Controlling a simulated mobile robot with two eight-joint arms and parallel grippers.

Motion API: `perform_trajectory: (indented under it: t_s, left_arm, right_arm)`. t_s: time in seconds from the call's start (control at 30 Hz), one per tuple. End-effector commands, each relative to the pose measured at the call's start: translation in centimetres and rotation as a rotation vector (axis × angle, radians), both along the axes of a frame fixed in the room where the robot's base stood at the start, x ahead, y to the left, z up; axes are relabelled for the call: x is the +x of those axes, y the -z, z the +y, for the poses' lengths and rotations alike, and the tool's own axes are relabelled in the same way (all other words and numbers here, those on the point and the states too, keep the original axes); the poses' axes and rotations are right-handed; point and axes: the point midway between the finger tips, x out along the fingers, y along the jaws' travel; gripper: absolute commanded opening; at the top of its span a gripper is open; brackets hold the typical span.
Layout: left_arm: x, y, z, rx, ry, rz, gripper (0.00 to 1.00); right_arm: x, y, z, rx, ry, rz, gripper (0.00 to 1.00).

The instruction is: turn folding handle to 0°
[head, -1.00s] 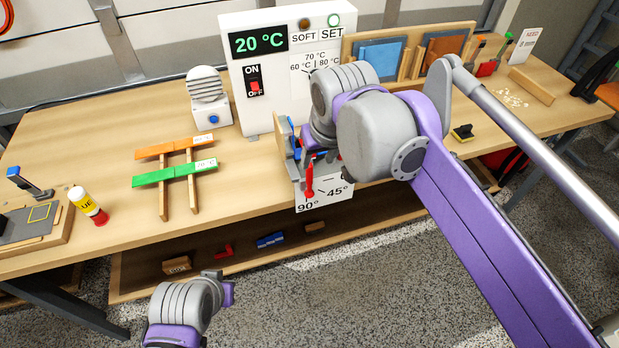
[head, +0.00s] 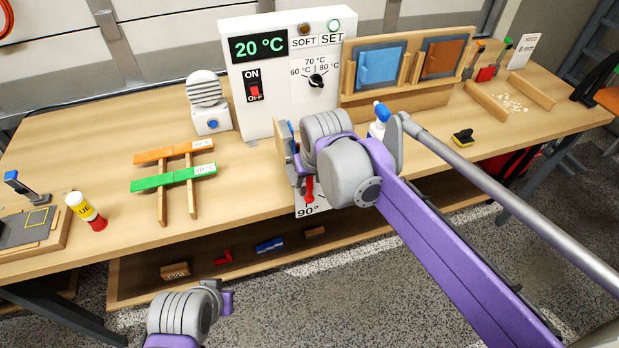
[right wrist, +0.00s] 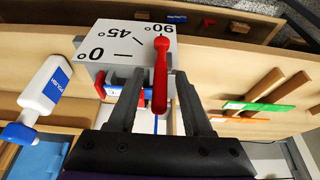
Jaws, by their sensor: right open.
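The red folding handle (right wrist: 160,74) is in front of a white angle card (right wrist: 110,42) marked 0°, 45° and 90°, and it lines up with the 90° mark. In the head view the handle (head: 310,188) hangs down beside the 90° mark, and my right arm covers most of the card. My right gripper (right wrist: 155,80) is open, with one finger on each side of the handle and visible gaps between. In the head view its fingers are mostly hidden by my arm. Part of my left arm shows low in the head view, but no left fingers show.
A white control box (head: 285,75) reading 20 °C stands behind the handle. A spray bottle (head: 378,122) is to its right, also seen in the right wrist view (right wrist: 46,88). Orange (head: 172,151) and green (head: 172,178) strips lie on the left. The bench between is clear.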

Motion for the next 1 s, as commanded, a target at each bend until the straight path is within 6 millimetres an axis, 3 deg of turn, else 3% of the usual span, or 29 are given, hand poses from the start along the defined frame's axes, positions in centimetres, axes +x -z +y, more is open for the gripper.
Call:
perform_trajectory:
  t_s: [0.13, 0.4, 1.0]
  left_arm:
    - [0.00, 0.00, 0.00, 0.000, 0.000, 0.000, 0.00]
    - [0.00, 0.00, 0.00, 0.000, 0.000, 0.000, 0.00]
    - [0.00, -0.01, 0.00, 0.000, 0.000, 0.000, 0.00]
  right_arm:
    - [0.00, -0.02, -0.01, 0.000, 0.000, 0.000, 0.46]
    - [-0.02, -0.03, -0.02, 0.000, 0.000, 0.000, 0.00]
    - [-0.02, -0.04, -0.03, 0.000, 0.000, 0.000, 0.00]
